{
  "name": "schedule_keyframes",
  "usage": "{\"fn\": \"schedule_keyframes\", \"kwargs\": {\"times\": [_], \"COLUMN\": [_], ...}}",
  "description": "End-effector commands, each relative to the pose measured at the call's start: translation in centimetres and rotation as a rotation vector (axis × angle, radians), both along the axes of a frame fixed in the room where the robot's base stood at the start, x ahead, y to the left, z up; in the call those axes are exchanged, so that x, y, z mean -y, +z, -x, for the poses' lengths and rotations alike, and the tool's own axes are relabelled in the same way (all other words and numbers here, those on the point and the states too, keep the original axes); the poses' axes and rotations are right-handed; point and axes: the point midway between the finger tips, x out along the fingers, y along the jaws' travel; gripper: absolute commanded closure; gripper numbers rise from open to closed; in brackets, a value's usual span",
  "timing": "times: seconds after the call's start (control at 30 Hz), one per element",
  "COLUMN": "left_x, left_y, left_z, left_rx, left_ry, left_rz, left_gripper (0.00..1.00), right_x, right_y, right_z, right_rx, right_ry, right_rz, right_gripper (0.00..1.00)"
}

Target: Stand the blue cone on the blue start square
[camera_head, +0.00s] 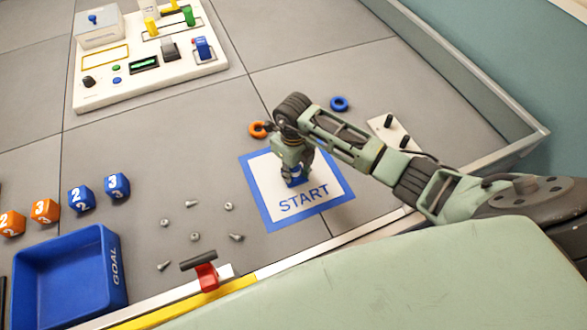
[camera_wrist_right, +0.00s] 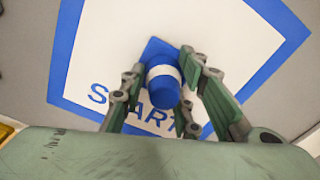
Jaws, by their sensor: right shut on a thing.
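The start square (camera_head: 260,200) is a white panel with a blue border and the word START, lying flat on the grey floor. It also fills much of the right wrist view (camera_wrist_right: 100,50). The blue cone (camera_wrist_right: 164,82), with a white band and a square blue base, is between the fingers of my right gripper (camera_wrist_right: 172,98). In the head view the cone (camera_head: 294,178) shows only partly beneath my right gripper (camera_head: 294,168), over the white of the square. I cannot tell whether its base touches the square. My left gripper is not in view.
An orange ring (camera_head: 257,130) and a blue ring (camera_head: 340,103) lie behind the square. Several screws and nuts (camera_head: 229,206) lie to its left, with numbered cubes (camera_head: 82,199) and a blue GOAL bin (camera_head: 117,262) farther left. A control board (camera_head: 150,95) stands at the back left.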

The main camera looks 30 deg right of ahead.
Motion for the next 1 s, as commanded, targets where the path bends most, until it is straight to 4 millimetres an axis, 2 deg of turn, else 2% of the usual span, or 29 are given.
{"fn": "schedule_keyframes", "kwargs": {"times": [0.3, 0.33, 0.53, 0.87, 1.0], "left_x": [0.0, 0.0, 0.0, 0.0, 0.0], "left_y": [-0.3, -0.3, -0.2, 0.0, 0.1], "left_z": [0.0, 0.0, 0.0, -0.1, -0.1], "left_rx": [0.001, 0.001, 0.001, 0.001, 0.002], "left_ry": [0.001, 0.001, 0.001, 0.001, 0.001], "left_rz": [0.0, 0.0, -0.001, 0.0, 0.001], "left_gripper": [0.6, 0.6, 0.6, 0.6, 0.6], "right_x": [0.0, 0.0, 0.0, 0.0, 0.1], "right_y": [-0.3, -0.3, -0.2, 0.0, 1.2], "right_z": [0.0, 0.0, 0.0, 0.0, -0.2], "right_rx": [0.001, 0.001, 0.0, 0.001, 0.004], "right_ry": [0.0, 0.0, 0.0, 0.0, 0.0], "right_rz": [0.001, 0.001, 0.0, 0.0, 0.0], "right_gripper": [0.98, 0.7, 0.52, 0.52, 0.52]}}
